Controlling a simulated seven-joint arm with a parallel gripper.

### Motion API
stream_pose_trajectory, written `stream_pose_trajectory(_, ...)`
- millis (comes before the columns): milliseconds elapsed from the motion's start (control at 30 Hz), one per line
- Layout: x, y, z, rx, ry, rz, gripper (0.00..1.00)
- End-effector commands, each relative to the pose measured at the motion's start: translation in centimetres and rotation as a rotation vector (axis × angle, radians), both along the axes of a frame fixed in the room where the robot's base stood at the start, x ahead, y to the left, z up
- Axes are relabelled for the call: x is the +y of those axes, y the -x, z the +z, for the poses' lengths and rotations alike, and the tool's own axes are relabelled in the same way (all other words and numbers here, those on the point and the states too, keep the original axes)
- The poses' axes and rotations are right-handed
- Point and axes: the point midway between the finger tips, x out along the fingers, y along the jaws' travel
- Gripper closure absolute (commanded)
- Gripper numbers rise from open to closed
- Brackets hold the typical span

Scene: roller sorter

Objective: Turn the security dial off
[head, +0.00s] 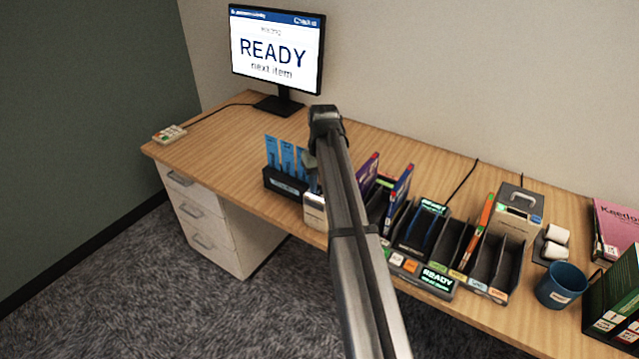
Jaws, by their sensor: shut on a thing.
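A small cream box (314,216) stands at the table's front edge, at the right end of a black rack of blue cards. My arm covers its right side. I take it to carry the security dial; the dial's face and setting are hidden. My arm reaches up from the bottom of the head view and bends down at its top joint. A dark part of my gripper (309,161) shows just left of the arm, above the cream box. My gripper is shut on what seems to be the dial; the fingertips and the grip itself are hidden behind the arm.
The black rack (283,181) of blue cards is close on the left. Sorter lanes (487,258) with upright books are on the right, beside a grey box (515,212) and blue mug (561,285). A monitor (277,48) reads READY.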

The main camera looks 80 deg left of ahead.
Motion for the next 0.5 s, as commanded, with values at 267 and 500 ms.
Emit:
stream_pose_trajectory(267, 0.04, 0.04, 0.02, 0.001, 0.001, 0.263, 1.00)
stream_pose_trajectory(500, 0.04, 0.04, 0.01, 0.000, 0.001, 0.479, 1.00)
